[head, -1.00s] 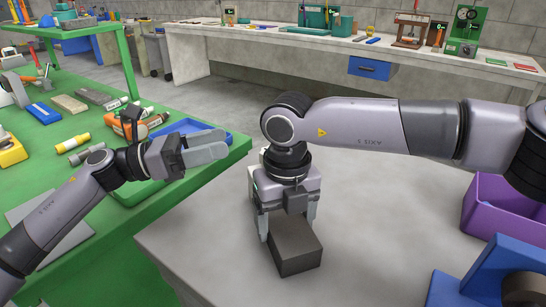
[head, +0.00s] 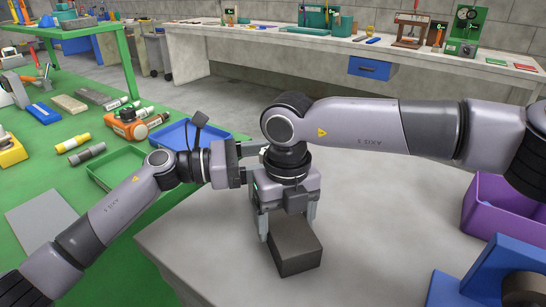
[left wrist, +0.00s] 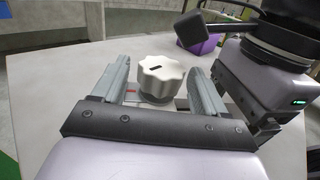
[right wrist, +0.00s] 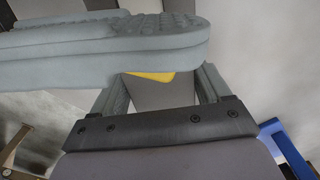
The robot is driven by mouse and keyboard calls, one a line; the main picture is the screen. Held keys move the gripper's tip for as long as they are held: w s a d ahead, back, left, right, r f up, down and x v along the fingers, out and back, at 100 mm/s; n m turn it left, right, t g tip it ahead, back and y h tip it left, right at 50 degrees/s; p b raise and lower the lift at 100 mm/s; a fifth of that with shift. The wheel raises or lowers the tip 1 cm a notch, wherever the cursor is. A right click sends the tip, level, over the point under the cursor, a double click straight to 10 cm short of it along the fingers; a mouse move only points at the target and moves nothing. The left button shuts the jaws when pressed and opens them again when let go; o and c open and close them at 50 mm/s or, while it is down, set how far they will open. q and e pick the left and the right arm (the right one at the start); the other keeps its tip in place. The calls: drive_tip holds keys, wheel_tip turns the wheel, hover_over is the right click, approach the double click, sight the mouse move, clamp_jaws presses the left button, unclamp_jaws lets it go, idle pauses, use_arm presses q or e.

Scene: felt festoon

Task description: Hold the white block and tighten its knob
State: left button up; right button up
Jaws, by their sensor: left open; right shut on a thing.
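A white scalloped knob (left wrist: 161,76) with a dark slot faces the camera in the left wrist view, on a dark collar. My left gripper (left wrist: 160,82) is open, its fingers on either side of the knob; contact is not clear. My right gripper (head: 288,228) points down and is shut on what I take for the white block. The block is largely hidden. Between the right fingers, the right wrist view shows only a shaded grey face (right wrist: 160,96) with a yellow patch. A left finger crosses in front. A dark grey box (head: 298,253) shows at the right fingertips in the head view.
A purple bin (head: 500,210) and a blue fixture (head: 460,290) stand at the right of the grey table (head: 390,240). The green bench (head: 25,180) at the left holds a blue tray (head: 185,135) and several tools. The table's middle is clear.

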use_arm(q)
drive_tip(key=shift+w+d, duration=0.1)
drive_tip(key=shift+d, duration=0.5)
drive_tip(key=c, duration=1)
drive_tip(key=shift+w+m+g, duration=0.1)
drive_tip(key=shift+m+g, duration=0.2)
drive_tip(key=shift+g, duration=0.2)
drive_tip(key=shift+m+g, duration=1.3)
drive_tip(key=shift+g, duration=0.7)
drive_tip(key=shift+a+m+g, duration=0.1)
drive_tip(key=shift+m+g, duration=0.6)
drive_tip(key=shift+g, duration=0.4)
